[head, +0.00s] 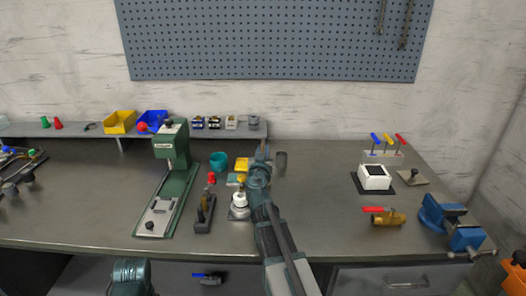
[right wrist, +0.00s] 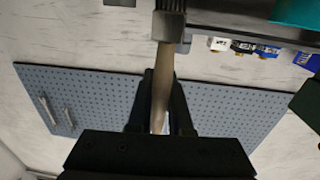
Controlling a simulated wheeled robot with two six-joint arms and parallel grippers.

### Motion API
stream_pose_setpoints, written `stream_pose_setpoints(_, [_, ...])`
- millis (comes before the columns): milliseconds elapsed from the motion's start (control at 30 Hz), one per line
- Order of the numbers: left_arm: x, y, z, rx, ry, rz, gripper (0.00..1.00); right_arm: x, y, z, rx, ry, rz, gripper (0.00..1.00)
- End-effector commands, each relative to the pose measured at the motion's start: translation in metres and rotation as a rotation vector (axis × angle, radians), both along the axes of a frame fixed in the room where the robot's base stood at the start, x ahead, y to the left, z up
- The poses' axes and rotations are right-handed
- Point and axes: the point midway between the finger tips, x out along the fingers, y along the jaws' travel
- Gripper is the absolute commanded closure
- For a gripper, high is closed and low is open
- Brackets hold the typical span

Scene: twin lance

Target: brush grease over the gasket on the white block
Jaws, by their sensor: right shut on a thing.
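The white block (head: 366,184) stands on a dark mat on the right part of the bench. A black square, seemingly the gasket (head: 375,170), lies on its top. My right gripper (head: 262,160) is over the middle of the bench, left of the block and well apart from it. In the right wrist view its fingers (right wrist: 160,112) are shut on the pale wooden handle of a brush (right wrist: 164,75). The brush has a grey collar and dark bristles at the top edge of that view. Whether the bristles carry grease cannot be told. My left gripper is out of view.
A green press (head: 172,165) stands left of my right arm, with a teal cup (head: 218,161) beside it. A brass valve (head: 385,218) with a red handle and a blue vise (head: 455,222) lie front right. Coloured-handled tools (head: 387,145) stand behind the block. Bench between arm and block is clear.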

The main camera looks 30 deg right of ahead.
Motion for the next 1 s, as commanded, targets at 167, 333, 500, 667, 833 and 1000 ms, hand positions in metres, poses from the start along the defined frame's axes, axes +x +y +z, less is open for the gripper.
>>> stream_pose_setpoints(167, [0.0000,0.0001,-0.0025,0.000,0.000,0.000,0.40,0.0000,0.0000,-0.0025,0.000,0.000,0.000,1.00])
stream_pose_setpoints(333, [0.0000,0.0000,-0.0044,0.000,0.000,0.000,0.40,0.0000,0.0000,-0.0044,0.000,0.000,0.000,1.00])
stream_pose_setpoints(500, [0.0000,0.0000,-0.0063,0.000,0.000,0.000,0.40,0.0000,0.0000,-0.0064,0.000,0.000,0.000,1.00])
stream_pose_setpoints(667, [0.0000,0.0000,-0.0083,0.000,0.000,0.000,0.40,0.0000,0.0000,-0.0082,0.000,0.000,0.000,1.00])
stream_pose_setpoints(833, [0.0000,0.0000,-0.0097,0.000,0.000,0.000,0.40,0.0000,0.0000,-0.0096,0.000,0.000,0.000,1.00])
stream_pose_setpoints(1000, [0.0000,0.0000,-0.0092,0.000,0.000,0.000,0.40,-0.0001,0.0001,-0.0092,0.000,0.000,0.000,1.00])
